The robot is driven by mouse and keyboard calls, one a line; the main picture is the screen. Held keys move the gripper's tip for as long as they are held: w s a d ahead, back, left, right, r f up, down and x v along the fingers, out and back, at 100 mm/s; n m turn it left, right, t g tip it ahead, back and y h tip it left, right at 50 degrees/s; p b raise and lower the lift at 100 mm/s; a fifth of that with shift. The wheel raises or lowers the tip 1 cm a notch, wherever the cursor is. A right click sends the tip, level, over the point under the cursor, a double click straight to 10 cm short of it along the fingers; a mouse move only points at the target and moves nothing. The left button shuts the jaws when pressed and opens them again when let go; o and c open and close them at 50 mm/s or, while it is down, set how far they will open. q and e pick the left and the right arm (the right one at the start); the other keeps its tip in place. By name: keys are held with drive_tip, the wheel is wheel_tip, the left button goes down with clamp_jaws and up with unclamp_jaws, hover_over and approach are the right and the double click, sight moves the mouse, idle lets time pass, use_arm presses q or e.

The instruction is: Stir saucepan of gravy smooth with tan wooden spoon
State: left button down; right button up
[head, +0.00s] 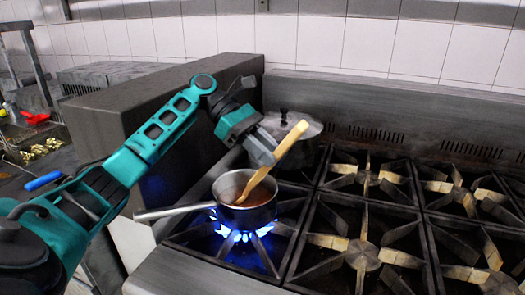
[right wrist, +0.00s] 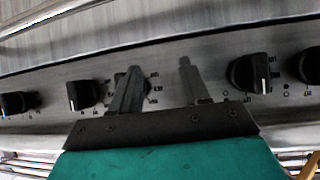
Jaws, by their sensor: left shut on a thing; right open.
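In the head view, the saucepan (head: 244,216) stands on the front left burner with a blue flame under it. Brown gravy (head: 236,190) is inside, and the pan's handle points left. My left gripper (head: 270,155) is shut on the tan wooden spoon (head: 294,138). The spoon is tilted, with its upper end above the gripper to the right and its lower end in the pan at the gravy. The lowest part of the spoon is hidden in the gravy. My right gripper (right wrist: 158,82) is open and empty in the right wrist view, in front of the stove's knob panel.
The burners to the right (head: 364,255) are empty. A dark block (head: 120,115) stands left of the stove. Black knobs (right wrist: 249,74) line the panel near my right gripper.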

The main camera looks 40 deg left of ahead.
sight(300, 122)
use_arm(q)
drive_tip(key=shift+w+a, duration=0.1)
drive_tip(key=shift+w, duration=0.2)
drive_tip(key=shift+w+d+r, duration=0.1)
drive_tip(key=shift+d+r, duration=0.8)
drive_tip(key=shift+r, duration=0.5)
drive_tip(key=shift+w+d+r, duration=0.1)
drive_tip(key=shift+d+r, duration=0.85)
drive_tip(key=shift+r, duration=0.45)
drive_tip(key=shift+w+d+r, duration=0.1)
drive_tip(key=shift+d+r, duration=0.8)
drive_tip(key=shift+r, duration=0.5)
drive_tip(key=shift+r, duration=2)
